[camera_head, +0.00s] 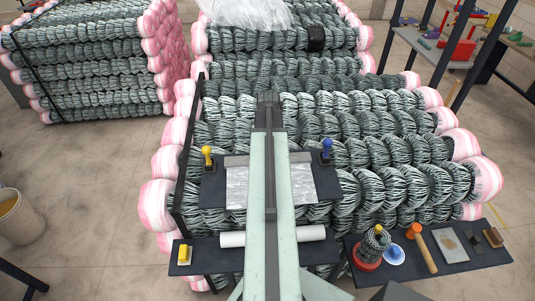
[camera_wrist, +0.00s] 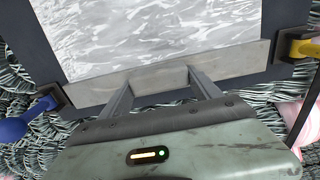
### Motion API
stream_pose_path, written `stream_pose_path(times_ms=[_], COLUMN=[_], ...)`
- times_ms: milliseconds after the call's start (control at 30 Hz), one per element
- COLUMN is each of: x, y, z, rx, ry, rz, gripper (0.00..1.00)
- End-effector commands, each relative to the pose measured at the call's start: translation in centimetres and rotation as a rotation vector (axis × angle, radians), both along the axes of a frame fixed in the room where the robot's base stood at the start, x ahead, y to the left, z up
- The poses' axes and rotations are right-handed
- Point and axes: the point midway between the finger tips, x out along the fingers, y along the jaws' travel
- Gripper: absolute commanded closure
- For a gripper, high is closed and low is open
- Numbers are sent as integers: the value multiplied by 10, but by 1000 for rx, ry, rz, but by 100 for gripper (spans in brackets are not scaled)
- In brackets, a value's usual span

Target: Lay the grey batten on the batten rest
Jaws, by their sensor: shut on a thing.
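The grey batten (camera_head: 301,157) lies across the far edge of a silvery sheet (camera_head: 236,190) on a dark board (camera_head: 212,192). In the wrist view the batten (camera_wrist: 236,62) runs across just ahead of me, along the sheet's near edge. My gripper (camera_wrist: 160,79) is shut on the middle of the batten, one finger on each side of the held part. I cannot tell whether the batten touches the board. In the head view my arm hides the gripper and the batten's middle. I cannot pick out the batten rest with certainty.
A yellow-handled clamp (camera_head: 207,157) and a blue-handled clamp (camera_head: 327,151) flank the board. A white roll (camera_head: 231,239) lies on a dark shelf nearer me. A tool shelf (camera_head: 447,262) at right holds a mallet (camera_head: 421,247) and a red-based spool (camera_head: 370,248). Mesh rolls surround the board.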

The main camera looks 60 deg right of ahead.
Motion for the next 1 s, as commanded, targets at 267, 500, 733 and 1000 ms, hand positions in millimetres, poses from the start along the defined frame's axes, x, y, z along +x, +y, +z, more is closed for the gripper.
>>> stream_pose_path(times_ms=[267, 500, 733, 1000], x=[0, 1, 1, 1], y=[0, 0, 1, 1], z=[-5, -10, -12, -12], rx=[0, 0, 0, 0], ry=[0, 0, 0, 0], rz=[1, 1, 2, 2], gripper=[76, 76, 11, 2])
